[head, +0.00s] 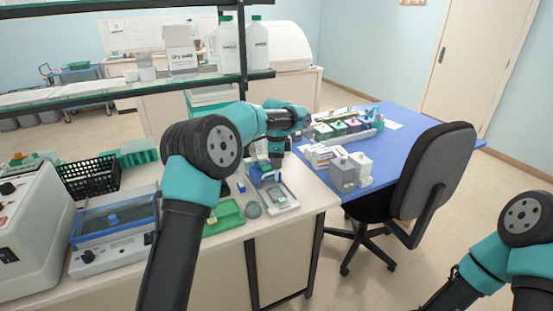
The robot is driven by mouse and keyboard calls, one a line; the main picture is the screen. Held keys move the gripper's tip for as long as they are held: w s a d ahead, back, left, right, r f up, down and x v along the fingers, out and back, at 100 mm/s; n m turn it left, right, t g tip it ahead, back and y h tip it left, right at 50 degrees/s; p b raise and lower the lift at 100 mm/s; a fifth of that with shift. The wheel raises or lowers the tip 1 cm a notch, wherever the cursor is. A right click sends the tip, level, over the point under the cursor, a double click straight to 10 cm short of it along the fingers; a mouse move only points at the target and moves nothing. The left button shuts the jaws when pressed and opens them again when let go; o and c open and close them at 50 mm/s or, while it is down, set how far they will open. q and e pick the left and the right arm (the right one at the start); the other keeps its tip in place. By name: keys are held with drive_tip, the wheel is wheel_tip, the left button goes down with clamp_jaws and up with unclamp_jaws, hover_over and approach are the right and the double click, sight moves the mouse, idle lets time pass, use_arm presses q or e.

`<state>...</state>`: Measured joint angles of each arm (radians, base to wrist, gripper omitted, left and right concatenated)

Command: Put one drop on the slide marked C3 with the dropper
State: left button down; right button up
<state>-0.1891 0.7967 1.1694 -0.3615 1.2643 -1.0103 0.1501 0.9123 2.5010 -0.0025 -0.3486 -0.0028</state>
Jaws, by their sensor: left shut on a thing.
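My left gripper (276,165) points down over the white bench, above the back part of a pale tray (291,207). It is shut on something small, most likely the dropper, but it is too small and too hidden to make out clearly. A blue rack-like thing (256,177) stands just under and left of the gripper. Small pieces lie in the tray. I cannot read any mark such as C3, nor tell which piece is a slide. My right arm shows at the lower right, but its gripper is outside the picture.
A green tray (224,217) and a grey round thing (253,210) sit left of the pale tray. A blue-lidded device (115,220) and a black basket (89,178) stand farther left. Grey containers (343,174) stand on the blue table (401,148); a chair (434,172) stands before it.

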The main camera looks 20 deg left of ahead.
sight(276, 173)
use_arm(q)
drive_tip(key=shift+f, duration=2.15)
drive_tip(key=shift+f, duration=0.5)
idle(0.5)
drive_tip(key=shift+r, duration=3.55)
